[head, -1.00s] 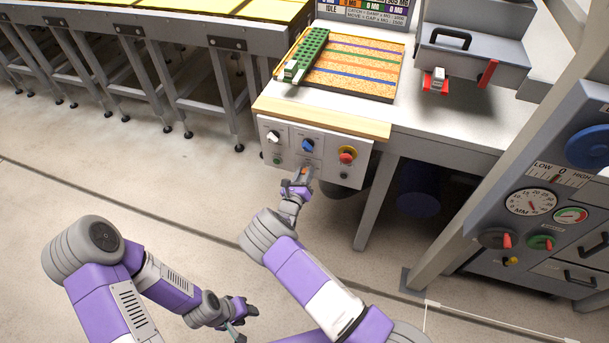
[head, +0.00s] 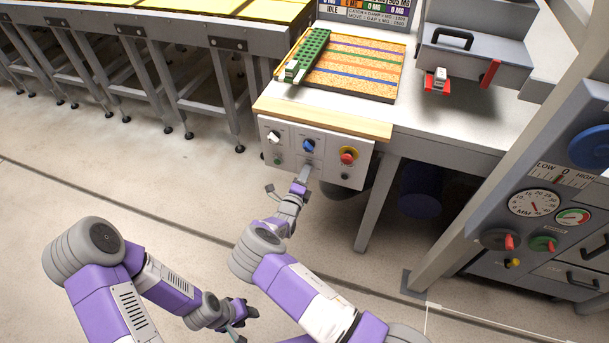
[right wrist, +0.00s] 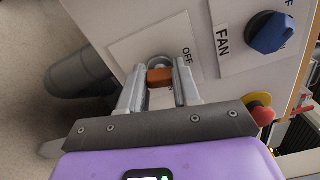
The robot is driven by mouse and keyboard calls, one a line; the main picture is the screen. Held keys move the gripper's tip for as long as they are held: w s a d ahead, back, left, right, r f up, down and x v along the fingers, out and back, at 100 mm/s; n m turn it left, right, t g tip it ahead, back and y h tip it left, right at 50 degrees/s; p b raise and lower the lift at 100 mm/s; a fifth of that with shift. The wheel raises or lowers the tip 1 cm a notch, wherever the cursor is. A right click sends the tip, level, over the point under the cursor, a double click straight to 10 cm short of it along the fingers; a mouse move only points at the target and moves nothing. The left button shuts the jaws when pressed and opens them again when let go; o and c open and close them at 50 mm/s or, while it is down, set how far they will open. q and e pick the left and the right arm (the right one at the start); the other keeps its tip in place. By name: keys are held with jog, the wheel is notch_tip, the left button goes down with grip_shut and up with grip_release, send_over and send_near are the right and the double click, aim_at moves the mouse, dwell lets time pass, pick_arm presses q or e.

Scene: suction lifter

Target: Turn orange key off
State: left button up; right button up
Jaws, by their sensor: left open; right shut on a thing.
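The orange key (right wrist: 160,77) sits in a round metal lock on the panel, beside an "OFF" label, in the right wrist view. My right gripper (right wrist: 160,86) is shut on it, one finger on each side. In the head view my right gripper (head: 305,172) is at the lower middle of the control panel (head: 325,171) and hides the key. My left gripper (head: 241,324) is open and empty, low over the floor, away from the panel.
A blue knob (right wrist: 271,33) labelled "FAN" and a red mushroom button (right wrist: 261,109) are near the right gripper. A white knob (head: 273,137) is on the panel's left. A wooden ledge (head: 320,118) runs above. Open floor lies in front.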

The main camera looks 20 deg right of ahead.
jog(key=shift+f+n, duration=0.1)
jog(key=shift+n, duration=1)
jog(key=o, duration=1.1)
jog(key=shift+c, duration=0.2)
jog(key=p+v, duration=0.1)
jog(key=v, duration=0.6)
jog(key=shift+s+a+p, duration=0.15)
jog(key=shift+s+p, duration=0.1)
jog(key=shift+p, duration=0.15)
